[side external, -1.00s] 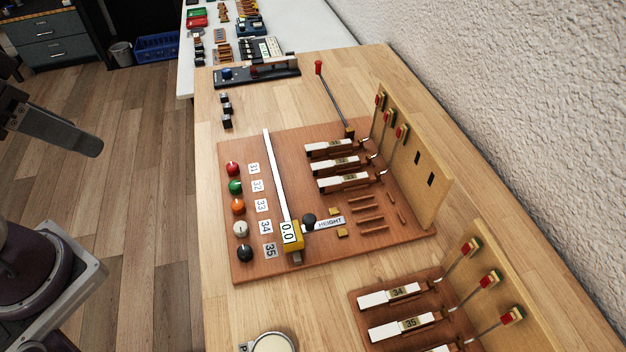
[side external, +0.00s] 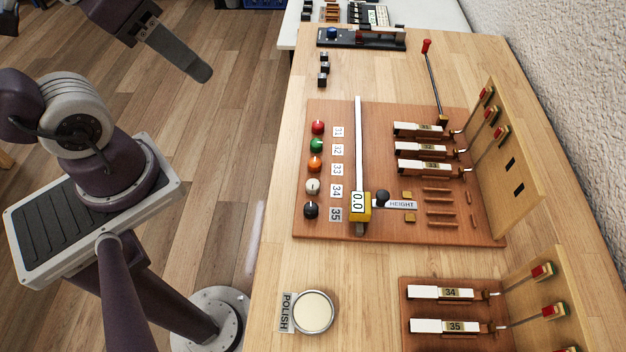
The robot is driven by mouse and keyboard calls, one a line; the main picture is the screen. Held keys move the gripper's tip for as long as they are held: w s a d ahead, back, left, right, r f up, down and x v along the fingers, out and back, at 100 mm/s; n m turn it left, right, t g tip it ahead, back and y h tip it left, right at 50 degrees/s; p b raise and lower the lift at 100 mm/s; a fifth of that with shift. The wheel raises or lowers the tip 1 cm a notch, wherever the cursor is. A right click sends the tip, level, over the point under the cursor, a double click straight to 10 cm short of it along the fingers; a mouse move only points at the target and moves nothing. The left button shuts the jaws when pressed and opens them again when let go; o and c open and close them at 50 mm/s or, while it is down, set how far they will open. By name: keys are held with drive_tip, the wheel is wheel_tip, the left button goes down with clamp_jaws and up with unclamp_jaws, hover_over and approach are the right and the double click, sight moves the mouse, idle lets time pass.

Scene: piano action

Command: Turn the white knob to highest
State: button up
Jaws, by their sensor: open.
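The white knob (side external: 313,186) sits in a column of knobs at the left edge of a reddish-brown board on the bench. It is beside the label 34 (side external: 336,191), between the orange knob (side external: 315,164) above and the black knob (side external: 311,210) below. Its pointer mark is too small to read. My gripper (side external: 203,72) is a dark grey shape at upper left, over the floor, well away from the board and touching nothing. It is seen nearly edge-on, open, with nothing visible in it.
Red (side external: 318,127) and green (side external: 316,145) knobs complete the column. A yellow slider (side external: 360,207) reading 0.0 stands close to its right, beside a white strip. Upright hammers stand on the right near the wall. A round polish tin (side external: 314,312) lies in front. Bench left of the knobs is clear.

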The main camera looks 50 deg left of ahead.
drive_tip(key=w+f+g+y, duration=0.2)
drive_tip(key=w+f, duration=0.1)
drive_tip(key=w, duration=0.2)
drive_tip(key=g+h, duration=0.2)
drive_tip(key=g, duration=0.2)
hover_over(313, 184)
wheel_tip(313, 184, down, 15)
drive_tip(key=shift+a+f, duration=0.1)
wheel_tip(313, 184, down, 7)
drive_tip(key=shift+f, duration=0.1)
clamp_jaws()
